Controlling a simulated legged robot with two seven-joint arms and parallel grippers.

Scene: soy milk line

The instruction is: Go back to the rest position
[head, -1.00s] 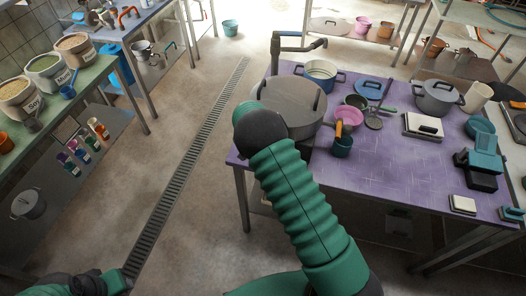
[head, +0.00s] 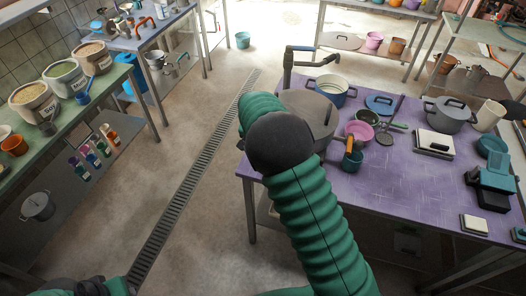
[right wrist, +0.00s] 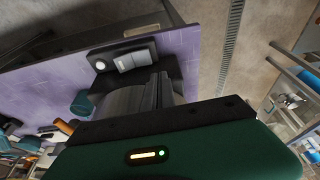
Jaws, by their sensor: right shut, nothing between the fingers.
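My right arm (head: 310,215) rises from the bottom of the head view and bends at a dark joint in front of the large grey lidded pot. Its gripper is hidden in the head view. In the right wrist view my right gripper (right wrist: 145,92) is shut and empty, its dark fingers seen against the purple table (right wrist: 55,88). A bit of my left arm (head: 95,287) shows at the bottom left edge of the head view; whether its gripper is open or shut cannot be seen.
The purple table (head: 330,185) holds the large pot (head: 318,112), a pink bowl (head: 358,131), a teal cup (head: 352,160), a scale (head: 434,143) and a grey pot (head: 450,114). A green counter (head: 105,88) with ingredient tubs stands left. The floor aisle (head: 165,175) between is clear.

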